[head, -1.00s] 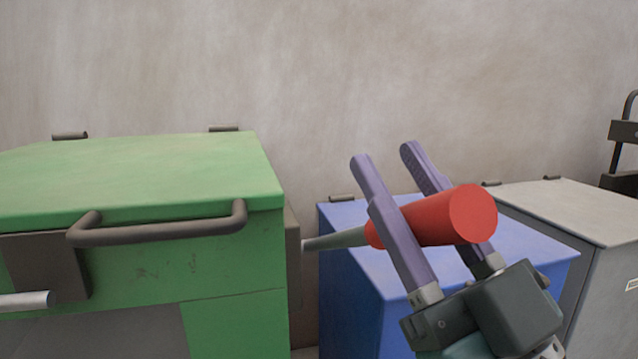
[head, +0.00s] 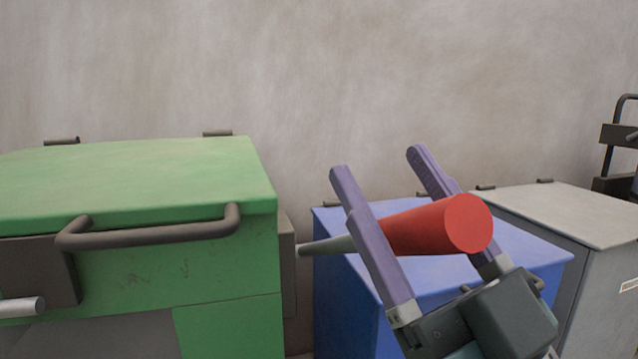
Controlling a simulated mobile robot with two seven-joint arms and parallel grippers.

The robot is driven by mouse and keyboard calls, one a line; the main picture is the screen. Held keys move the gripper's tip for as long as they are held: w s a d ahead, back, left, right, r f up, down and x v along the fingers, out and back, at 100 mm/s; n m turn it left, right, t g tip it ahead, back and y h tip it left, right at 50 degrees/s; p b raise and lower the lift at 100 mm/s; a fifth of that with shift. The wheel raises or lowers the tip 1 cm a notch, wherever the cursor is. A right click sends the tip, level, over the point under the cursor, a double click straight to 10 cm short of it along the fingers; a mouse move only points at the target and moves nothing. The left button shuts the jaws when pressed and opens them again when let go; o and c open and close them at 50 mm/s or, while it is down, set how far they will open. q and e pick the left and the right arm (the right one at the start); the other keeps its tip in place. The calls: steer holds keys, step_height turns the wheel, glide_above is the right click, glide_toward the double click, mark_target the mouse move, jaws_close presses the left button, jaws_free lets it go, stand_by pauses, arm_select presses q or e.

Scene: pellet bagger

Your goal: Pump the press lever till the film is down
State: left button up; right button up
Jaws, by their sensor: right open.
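The press lever has a red tapered grip (head: 433,227) on a grey rod (head: 328,245) that comes out of the right side of the green machine (head: 228,270). The lever points right and toward me, close to level. My right gripper (head: 384,160) is open, with one purple finger on each side of the red grip. The left finger crosses in front of the grip's narrow end, and the right finger passes behind its thick end. I cannot tell whether either finger touches it. The film is not visible. My left gripper is not in view.
The green machine has a closed lid with a dark bar handle (head: 150,237) on its front. A blue box (head: 345,290) stands behind the lever, and a grey box (head: 575,215) is to its right. A dark frame (head: 612,135) stands at the far right. A plain wall is behind.

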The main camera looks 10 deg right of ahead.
steer(key=v, duration=1)
steer(key=shift+b, duration=0.35)
steer(key=shift+w, duration=0.1)
